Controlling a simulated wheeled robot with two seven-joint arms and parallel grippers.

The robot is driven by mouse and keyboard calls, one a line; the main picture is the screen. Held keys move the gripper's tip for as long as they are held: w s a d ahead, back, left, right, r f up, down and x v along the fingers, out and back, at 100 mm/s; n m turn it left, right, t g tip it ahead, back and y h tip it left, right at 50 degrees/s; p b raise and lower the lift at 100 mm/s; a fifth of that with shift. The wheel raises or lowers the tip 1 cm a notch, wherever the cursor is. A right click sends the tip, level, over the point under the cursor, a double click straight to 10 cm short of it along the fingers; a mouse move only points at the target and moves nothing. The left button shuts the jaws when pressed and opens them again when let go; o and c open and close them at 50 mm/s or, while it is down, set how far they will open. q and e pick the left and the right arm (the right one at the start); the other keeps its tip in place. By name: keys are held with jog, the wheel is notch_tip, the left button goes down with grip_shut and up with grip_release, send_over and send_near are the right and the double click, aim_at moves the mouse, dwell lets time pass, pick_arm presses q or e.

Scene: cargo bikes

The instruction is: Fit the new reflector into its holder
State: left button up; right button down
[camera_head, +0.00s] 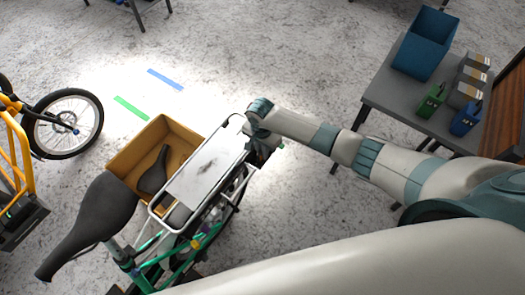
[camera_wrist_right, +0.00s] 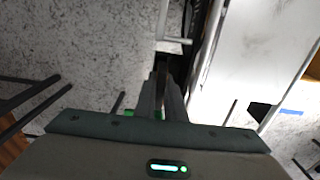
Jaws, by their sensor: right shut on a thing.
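The green cargo bike (camera_head: 180,258) stands in the lower middle of the head view, with its pale rear rack (camera_head: 207,165) reaching up to the right. My right gripper (camera_head: 263,146) is at the rack's far end, pointing down beside it. In the right wrist view its two fingers (camera_wrist_right: 162,96) are close together, shut on the reflector, which is mostly hidden between them and too dark to make out. The white rack plate (camera_wrist_right: 250,55) lies just right of the fingers there. The reflector holder cannot be made out. My left gripper is out of view.
A brown box (camera_head: 130,156) sits beside the rack, behind the black saddle (camera_head: 95,215). A grey table (camera_head: 388,97) at upper right bears a blue bin (camera_head: 424,45) and several small items. A yellow bike (camera_head: 20,160) stands at left. The floor between rack and table is clear.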

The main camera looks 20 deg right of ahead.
jog(key=shift+f, duration=0.65)
dwell(0.7)
jog(key=shift+r, duration=0.15)
jog(key=shift+r+p, duration=0.5)
jog(key=shift+p, duration=0.3)
jog(key=shift+f, duration=0.7)
dwell(0.5)
jog(key=shift+r, duration=0.2)
jog(key=shift+r+p, duration=0.5)
jog(key=shift+p, duration=0.2)
jog(key=shift+f+b, duration=0.3)
jog(key=shift+f, duration=0.4)
dwell(0.6)
jog(key=c, duration=1.7)
grip_release()
jog(key=shift+c, duration=0.2)
